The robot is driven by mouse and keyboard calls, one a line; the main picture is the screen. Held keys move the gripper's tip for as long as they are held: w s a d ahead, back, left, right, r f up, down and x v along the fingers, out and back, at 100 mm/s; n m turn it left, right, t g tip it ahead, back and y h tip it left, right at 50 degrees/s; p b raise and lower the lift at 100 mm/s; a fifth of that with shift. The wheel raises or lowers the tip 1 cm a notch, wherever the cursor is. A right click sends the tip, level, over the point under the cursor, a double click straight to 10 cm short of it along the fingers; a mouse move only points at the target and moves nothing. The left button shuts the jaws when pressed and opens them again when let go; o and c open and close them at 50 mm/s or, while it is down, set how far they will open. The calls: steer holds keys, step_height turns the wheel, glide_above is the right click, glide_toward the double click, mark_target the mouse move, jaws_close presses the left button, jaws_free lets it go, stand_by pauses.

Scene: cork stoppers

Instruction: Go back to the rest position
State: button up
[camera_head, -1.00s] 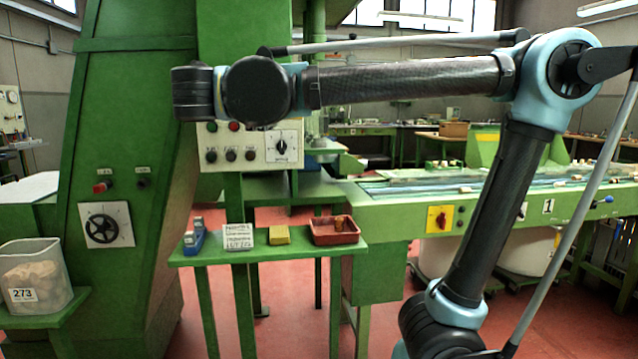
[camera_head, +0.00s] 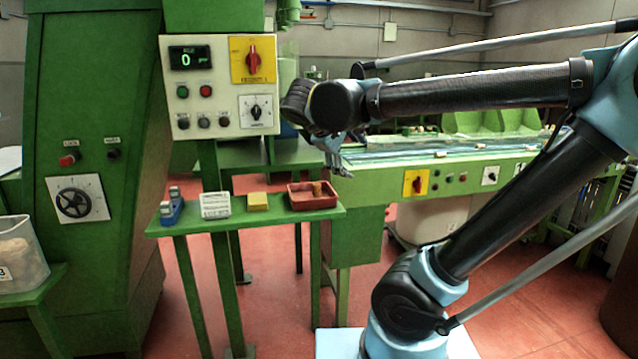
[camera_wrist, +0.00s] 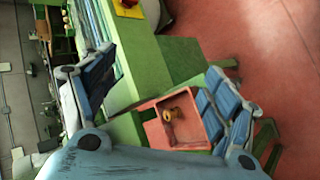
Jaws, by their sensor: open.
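My gripper (camera_head: 338,165) hangs at the end of my raised arm, above and a little right of the red tray (camera_head: 300,207). In the wrist view my gripper (camera_wrist: 161,65) shows its two blue-padded fingers spread wide apart with nothing between them. The red tray's wall also shows in the wrist view (camera_wrist: 160,103), below the fingertips and partly behind the right finger. A cork stopper (camera_head: 317,188) stands in the tray; it also shows in the wrist view (camera_wrist: 169,115).
A green conveyor (camera_head: 450,180) lies behind to the right.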

steer(key=s+d+f+m+g+y, duration=0.2)
steer(key=s+d+f+m+g, duration=0.3)
steer(key=d+f, duration=0.65)
steer(key=s+f+m+y, duration=0.2)
steer(key=s+f, duration=0.2)
steer(key=f, duration=0.3)
steer(key=s+a+f+m+y, duration=0.1)
steer(key=s+f+m+y, duration=0.1)
steer(key=f, duration=0.4)
steer(key=shift+s+f+m+g+y, duration=0.35)
steer(key=shift+s+m, duration=0.15)
steer(key=shift+s, duration=0.75)
steer(key=shift+w+f, duration=0.2)
steer(key=shift+w, duration=0.25)
steer(key=shift+c, duration=0.6)
